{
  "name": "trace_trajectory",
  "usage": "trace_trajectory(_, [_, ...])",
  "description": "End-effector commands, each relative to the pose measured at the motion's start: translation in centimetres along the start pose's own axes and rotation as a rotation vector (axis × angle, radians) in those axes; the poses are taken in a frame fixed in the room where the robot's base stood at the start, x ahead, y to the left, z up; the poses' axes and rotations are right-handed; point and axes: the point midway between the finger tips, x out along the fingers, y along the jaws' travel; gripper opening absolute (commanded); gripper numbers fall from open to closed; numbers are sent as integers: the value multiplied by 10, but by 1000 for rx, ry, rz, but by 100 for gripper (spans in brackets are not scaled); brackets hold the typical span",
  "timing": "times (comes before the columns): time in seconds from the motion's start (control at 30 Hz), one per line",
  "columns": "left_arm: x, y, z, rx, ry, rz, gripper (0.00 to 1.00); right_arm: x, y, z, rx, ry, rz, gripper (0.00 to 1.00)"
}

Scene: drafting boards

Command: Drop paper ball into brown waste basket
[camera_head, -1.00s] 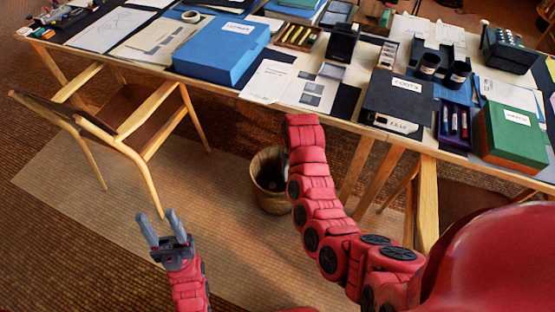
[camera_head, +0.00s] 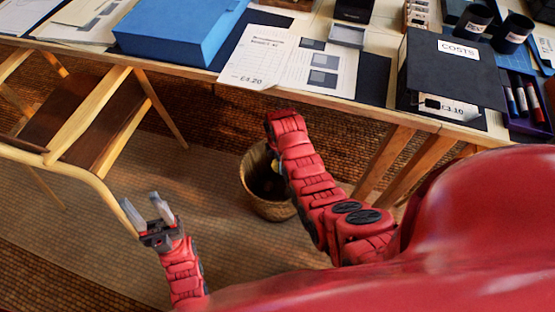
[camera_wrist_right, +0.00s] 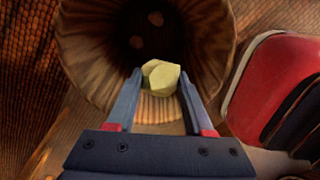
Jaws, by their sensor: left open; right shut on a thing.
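The pale yellow paper ball (camera_wrist_right: 160,77) sits between the fingertips of my right gripper (camera_wrist_right: 162,85) in the right wrist view. The gripper is shut on it. The brown waste basket (camera_wrist_right: 95,65) fills the space behind the ball, its dark mouth facing the camera. The ball shows against its lower inner wall. In the head view the basket (camera_head: 268,208) stands on the floor by the table, and my right arm hides part of it and most of the right gripper. My left gripper (camera_head: 147,210) is open and empty, left of the basket.
A wooden table (camera_head: 300,93) with a blue box (camera_head: 170,35), papers and a black costs box (camera_head: 450,75) stands beyond the basket. A wooden chair (camera_head: 90,120) is at the left. Matting (camera_head: 100,250) lies clear around my left gripper.

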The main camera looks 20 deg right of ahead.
Motion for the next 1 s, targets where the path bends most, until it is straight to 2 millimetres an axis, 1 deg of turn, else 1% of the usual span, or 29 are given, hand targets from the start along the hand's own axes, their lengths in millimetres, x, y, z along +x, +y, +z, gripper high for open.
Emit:
trace_trajectory(0.03, [-8,0,1,0,0,0,50,9,0,0,1,0,-1,2])
trace_trajectory(0.33, [-37,2,6,0,0,0,50,45,3,0,2,1,3,2])
trace_trajectory(0.47, [-41,2,7,0,0,0,50,51,3,0,2,1,4,2])
trace_trajectory(0.7, [-40,2,7,0,0,0,50,50,3,0,3,1,3,2])
trace_trajectory(0.73, [-40,2,7,0,0,0,50,50,2,0,3,1,3,56])
trace_trajectory(0.87, [-40,2,7,0,0,0,50,50,2,0,3,0,2,79])
trace_trajectory(0.9, [-40,2,7,0,0,0,50,50,2,0,3,0,2,86])
trace_trajectory(1.0, [-40,2,7,0,0,0,50,50,2,0,3,0,2,87])
